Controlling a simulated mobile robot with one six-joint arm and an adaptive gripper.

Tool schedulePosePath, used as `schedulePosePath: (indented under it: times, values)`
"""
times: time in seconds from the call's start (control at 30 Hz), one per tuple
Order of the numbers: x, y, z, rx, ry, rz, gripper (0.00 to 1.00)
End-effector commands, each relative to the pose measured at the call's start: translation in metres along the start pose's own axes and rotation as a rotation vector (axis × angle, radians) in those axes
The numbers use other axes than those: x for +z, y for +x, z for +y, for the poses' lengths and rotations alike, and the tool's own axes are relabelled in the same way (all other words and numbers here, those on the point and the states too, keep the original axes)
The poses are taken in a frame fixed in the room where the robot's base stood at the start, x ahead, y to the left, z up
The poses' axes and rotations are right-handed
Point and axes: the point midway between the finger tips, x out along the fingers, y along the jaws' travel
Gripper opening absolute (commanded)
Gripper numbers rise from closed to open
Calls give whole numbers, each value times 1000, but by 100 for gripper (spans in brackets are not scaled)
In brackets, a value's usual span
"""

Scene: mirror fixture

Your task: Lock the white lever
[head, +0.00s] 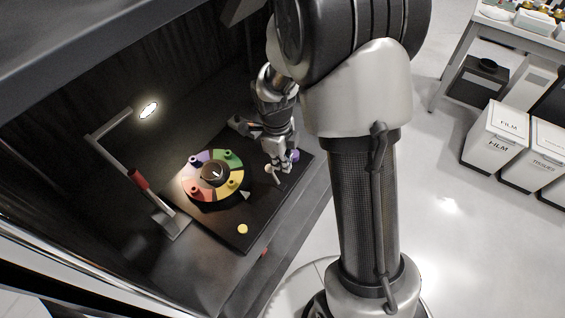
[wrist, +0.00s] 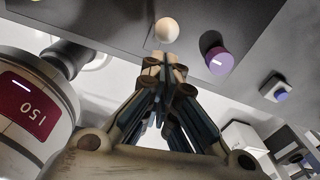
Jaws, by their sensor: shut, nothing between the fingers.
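The white lever (head: 270,170) has a round pale knob and stands on the dark panel, right of the coloured wheel in the head view. Its knob also shows in the wrist view (wrist: 166,30), just beyond my fingertips. My gripper (head: 284,169) points down beside the lever, on its right in the head view. In the wrist view my gripper (wrist: 163,64) has its fingers together with nothing between them. The fingertips look very close to the knob; I cannot tell whether they touch it. The lever's base is partly hidden.
A purple knob (head: 295,155) stands close by my gripper and shows large in the wrist view (wrist: 218,60). The dark panel (head: 225,226) carries a coloured wheel (head: 190,177) with pegs and a yellow button (head: 242,229). A lamp arm (head: 118,166) with a red sleeve stands left.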

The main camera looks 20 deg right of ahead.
Motion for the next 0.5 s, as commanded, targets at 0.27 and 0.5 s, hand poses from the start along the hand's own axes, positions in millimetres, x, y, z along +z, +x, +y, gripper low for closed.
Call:
schedulePosePath:
  times: [0.27,0.5]
  values:
    - [-1,-13,-1,0,0,0,0]
    - [-1,-13,-1,0,0,0,0]
